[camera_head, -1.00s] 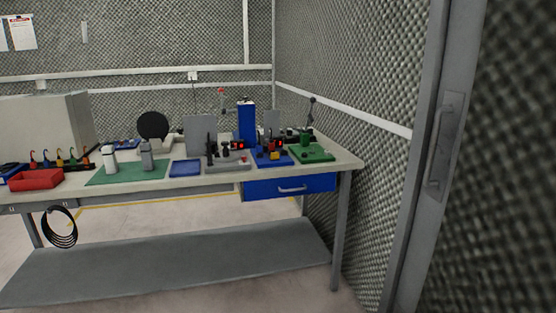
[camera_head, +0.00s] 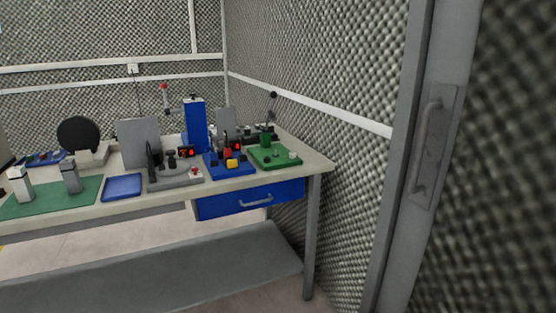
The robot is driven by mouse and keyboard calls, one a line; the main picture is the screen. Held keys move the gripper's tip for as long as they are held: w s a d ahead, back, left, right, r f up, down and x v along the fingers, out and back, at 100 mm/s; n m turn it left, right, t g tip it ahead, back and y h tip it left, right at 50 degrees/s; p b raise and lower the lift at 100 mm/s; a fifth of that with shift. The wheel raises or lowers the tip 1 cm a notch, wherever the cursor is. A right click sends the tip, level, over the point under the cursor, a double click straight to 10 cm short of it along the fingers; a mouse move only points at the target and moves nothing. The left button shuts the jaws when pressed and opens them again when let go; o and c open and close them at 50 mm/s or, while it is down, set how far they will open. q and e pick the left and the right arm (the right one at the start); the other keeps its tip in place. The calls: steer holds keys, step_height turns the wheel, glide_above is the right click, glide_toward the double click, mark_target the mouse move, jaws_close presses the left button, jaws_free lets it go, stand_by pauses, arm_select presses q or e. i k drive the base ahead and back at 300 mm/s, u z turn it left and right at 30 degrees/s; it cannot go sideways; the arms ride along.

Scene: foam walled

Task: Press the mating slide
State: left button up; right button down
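I cannot tell which part is the mating slide at this distance. Several small fixtures stand on the workbench (camera_head: 312,163). A grey-based fixture (camera_head: 183,180) with dark upright parts sits left of a blue-based fixture (camera_head: 242,171) with red and yellow parts. A green-based fixture (camera_head: 284,163) with a green cylinder sits near the bench's right end. A tall blue column (camera_head: 195,124) rises behind them. Neither of my grippers is in view.
A blue tray (camera_head: 122,186) and a green mat (camera_head: 52,205) with two grey-white devices lie at left. A blue drawer (camera_head: 238,202) hangs under the bench. A foam wall (camera_head: 340,90) stands close on the right, with a grey handled door frame (camera_head: 428,150).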

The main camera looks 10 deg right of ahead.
mark_target(228, 162)
steer(key=u, duration=0.2)
steer(key=i, duration=1.1)
steer(key=u, duration=0.7)
